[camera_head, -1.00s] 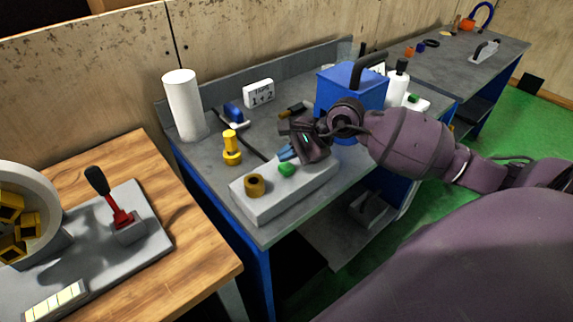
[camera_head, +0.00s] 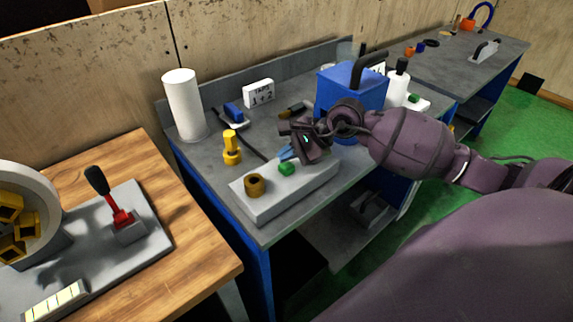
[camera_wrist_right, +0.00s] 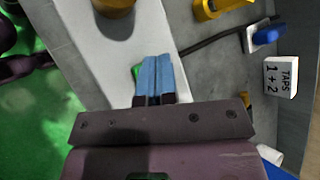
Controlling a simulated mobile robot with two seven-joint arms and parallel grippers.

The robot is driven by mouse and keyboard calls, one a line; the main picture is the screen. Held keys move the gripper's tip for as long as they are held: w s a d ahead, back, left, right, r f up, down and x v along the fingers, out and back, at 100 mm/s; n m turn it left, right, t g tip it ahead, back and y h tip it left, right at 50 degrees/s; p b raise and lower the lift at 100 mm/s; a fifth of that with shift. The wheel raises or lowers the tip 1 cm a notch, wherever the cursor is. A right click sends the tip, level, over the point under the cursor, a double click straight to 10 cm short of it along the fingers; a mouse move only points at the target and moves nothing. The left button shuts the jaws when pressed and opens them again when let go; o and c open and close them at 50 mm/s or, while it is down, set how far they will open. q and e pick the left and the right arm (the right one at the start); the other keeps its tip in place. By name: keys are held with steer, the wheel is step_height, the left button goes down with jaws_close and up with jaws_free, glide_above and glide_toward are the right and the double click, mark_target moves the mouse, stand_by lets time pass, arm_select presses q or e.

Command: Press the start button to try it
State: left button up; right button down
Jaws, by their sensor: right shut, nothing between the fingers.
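A green button (camera_head: 287,169) sits on top of a long light-grey box (camera_head: 262,205) on the blue-framed bench. A round brass knob (camera_head: 254,186) stands at the box's near end. My right gripper (camera_head: 287,153) is just behind the button, with its blue fingers shut and empty. In the right wrist view the closed fingers (camera_wrist_right: 157,78) point over the box (camera_wrist_right: 165,32). Only a sliver of the green button (camera_wrist_right: 135,72) shows there, at the left edge of the fingers. I cannot tell whether the fingertips touch the button or the box. My left gripper is not in view.
A yellow knob (camera_head: 231,149), a blue item (camera_head: 233,112), a white "TAPS 1+2" block (camera_head: 259,93) and a white cylinder (camera_head: 184,104) stand behind the box. A blue case (camera_head: 336,90) stands close to my right wrist. A wooden table (camera_head: 190,230) is at left.

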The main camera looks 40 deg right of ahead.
steer(key=shift+f, duration=0.35)
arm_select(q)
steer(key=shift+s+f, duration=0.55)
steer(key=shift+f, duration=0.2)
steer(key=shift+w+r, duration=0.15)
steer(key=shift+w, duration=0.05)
arm_select(e)
steer(key=shift+f, duration=0.1)
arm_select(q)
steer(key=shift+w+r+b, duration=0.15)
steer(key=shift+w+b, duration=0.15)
